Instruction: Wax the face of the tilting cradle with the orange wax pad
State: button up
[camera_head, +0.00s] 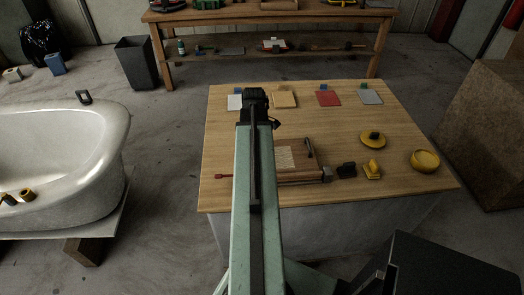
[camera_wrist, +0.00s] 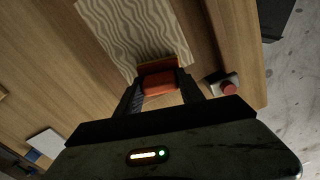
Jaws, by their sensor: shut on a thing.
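My gripper (camera_wrist: 160,92) is shut on the orange wax pad (camera_wrist: 160,82), which sits between its two dark fingers in the wrist view. The tilting cradle (camera_head: 314,170) is a brown wooden board near the table's front, partly hidden behind my arm. Its face bears a pale patch (camera_head: 285,158), which shows in the wrist view as a wavy-patterned panel (camera_wrist: 135,35). The pad is at the panel's lower edge in that view; I cannot tell whether it touches. In the head view my arm hides the pad and the fingertips.
The wooden table (camera_head: 420,120) carries several coloured sheets at the back, including a red one (camera_head: 328,97). A red knob (camera_wrist: 230,87) is right of the gripper. A white tub (camera_head: 110,150) stands left.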

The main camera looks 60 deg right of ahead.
jog(key=shift+w+a, duration=0.3)
jog(key=shift+w, duration=0.25)
jog(key=shift+w+d, duration=0.5)
jog(key=shift+d, duration=0.4)
jog(key=shift+w+d, duration=0.5)
jog(key=shift+d, duration=0.4)
jog(key=shift+s, duration=0.1)
jog(key=shift+s, duration=0.2)
jog(key=shift+s+d, duration=1.4)
jog(key=shift+s, duration=0.8)
jog(key=shift+s+d, duration=1.4)
jog(key=shift+s, duration=0.8)
jog(key=shift+s+d, duration=1.4)
jog(key=shift+s, duration=0.8)
